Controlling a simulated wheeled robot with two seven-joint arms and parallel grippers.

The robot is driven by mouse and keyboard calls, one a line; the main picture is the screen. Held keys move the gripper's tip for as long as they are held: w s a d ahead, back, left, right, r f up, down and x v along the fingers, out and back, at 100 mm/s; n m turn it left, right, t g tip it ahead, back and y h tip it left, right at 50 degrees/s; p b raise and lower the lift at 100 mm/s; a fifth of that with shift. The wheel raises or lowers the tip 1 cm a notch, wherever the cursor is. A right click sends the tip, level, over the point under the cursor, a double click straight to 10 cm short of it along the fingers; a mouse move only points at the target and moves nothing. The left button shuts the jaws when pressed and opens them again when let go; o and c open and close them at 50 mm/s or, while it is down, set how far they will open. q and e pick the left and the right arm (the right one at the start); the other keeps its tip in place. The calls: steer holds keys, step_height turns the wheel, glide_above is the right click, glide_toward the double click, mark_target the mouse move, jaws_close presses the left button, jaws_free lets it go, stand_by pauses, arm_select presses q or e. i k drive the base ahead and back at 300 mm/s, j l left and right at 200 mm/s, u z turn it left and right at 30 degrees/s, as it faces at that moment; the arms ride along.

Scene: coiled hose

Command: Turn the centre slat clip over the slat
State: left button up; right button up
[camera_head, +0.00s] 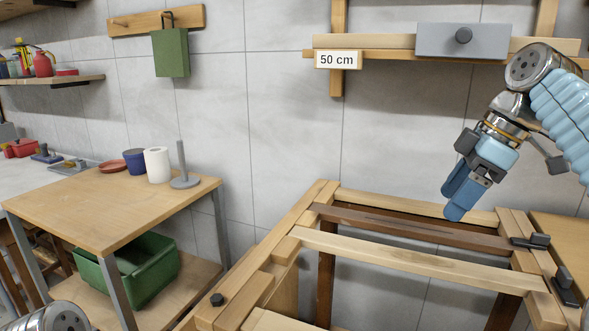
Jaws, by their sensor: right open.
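A wooden frame (285,240) holds a dark brown slat (400,226) along its back and a pale slat (420,262) in front of it. A black clip (532,241) sits at the right end of the brown slat. A second black clip (564,287) sits nearer on the right rail. I cannot tell for sure which one is the centre clip. My right gripper (457,203) has blue fingers, is open and empty, and points down above the brown slat, left of the clips. My left gripper is out of view.
A black knob (217,299) is on the frame's left rail. A wooden table (110,208) at left carries a paper roll (157,165) and a blue pot. A green bin (140,268) stands below it. A wall rail holds a grey block (463,40) above the frame.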

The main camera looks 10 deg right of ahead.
mark_target(562, 281)
steer(key=k+j, duration=1.2)
steer(key=j, duration=0.15)
